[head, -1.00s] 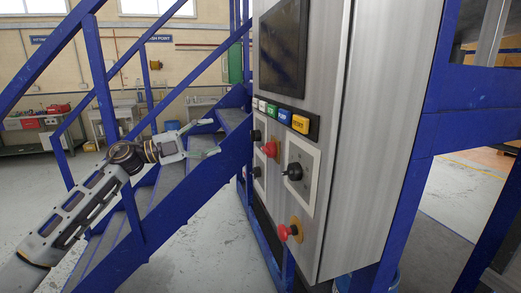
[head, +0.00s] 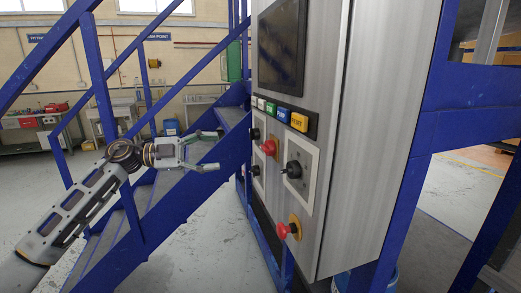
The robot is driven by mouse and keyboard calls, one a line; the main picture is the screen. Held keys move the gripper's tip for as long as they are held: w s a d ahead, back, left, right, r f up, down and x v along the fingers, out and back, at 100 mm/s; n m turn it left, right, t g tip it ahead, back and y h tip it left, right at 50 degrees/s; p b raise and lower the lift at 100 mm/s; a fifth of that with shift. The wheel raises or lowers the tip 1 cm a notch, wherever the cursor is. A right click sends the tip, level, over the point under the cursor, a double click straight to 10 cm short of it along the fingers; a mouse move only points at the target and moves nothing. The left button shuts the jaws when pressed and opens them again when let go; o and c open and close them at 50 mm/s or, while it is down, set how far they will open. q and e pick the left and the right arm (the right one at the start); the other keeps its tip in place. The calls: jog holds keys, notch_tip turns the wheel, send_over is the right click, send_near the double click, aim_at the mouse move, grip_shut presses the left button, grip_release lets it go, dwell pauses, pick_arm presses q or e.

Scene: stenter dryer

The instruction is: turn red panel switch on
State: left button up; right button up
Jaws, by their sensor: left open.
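The control panel (head: 345,150) is a tall metal cabinet in the middle of the head view. A red switch (head: 269,147) sits on its face below the row of coloured buttons. A black rotary switch (head: 294,170) on a light plate is to its right, and a red mushroom button (head: 286,230) on a yellow base is lower down. My left gripper (head: 215,150) is open and empty, left of the panel and apart from it, its fingers pointing at the panel. The red switch's setting is too small to tell. My right gripper is not in view.
A dark screen (head: 282,45) is above the coloured buttons (head: 283,114). Blue stairs (head: 185,185) with railings stand behind my left arm. A blue frame post (head: 415,150) stands right of the panel. Floor is clear in front of the stairs.

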pick_arm(q)
jog(key=shift+d, duration=0.75)
jog(key=p, duration=0.1)
send_near(262, 148)
jog(key=d, duration=0.4)
jog(key=w+d+p, duration=0.1)
jog(key=d, duration=0.2)
jog(key=shift+w, duration=0.25)
jog(key=shift+w+d, duration=0.15)
jog(key=shift+d, duration=1.05)
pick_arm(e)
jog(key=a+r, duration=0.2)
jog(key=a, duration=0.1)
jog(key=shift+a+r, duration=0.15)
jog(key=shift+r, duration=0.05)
pick_arm(q)
jog(key=c, duration=1)
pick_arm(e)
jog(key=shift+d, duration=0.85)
